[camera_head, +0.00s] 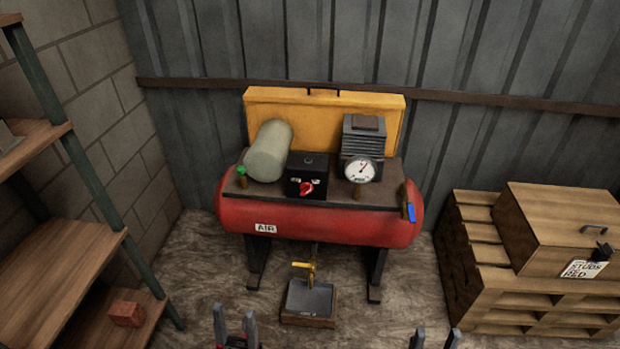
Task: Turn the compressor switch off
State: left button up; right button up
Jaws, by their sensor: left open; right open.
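The air compressor has a red tank (330,219) marked AIR and stands on dark legs against the back wall. A black switch box (308,166) sits on its top plate, with a red switch knob (306,188) on the front. The knob looks tilted, but its lettering is too small to read. My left gripper (236,326) is at the bottom edge, open and empty, in front of the compressor and well below the switch. My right gripper (434,340) is at the bottom edge further right, open and empty, with only its fingertips showing. Neither gripper touches the compressor.
A round gauge (359,171) and a blue-handled valve (411,212) are right of the switch. A yellow valve (304,267) hangs above a small tray (309,299) below the tank. Shelves (60,260) stand left; a wooden box (560,225) sits on pallets right.

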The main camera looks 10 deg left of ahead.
aim_at(305, 187)
jog(key=i+j+u, duration=0.25)
jog(key=i, duration=0.2)
jog(key=i+j+u, duration=0.15)
jog(key=i+u, duration=0.15)
jog(key=i, duration=0.15)
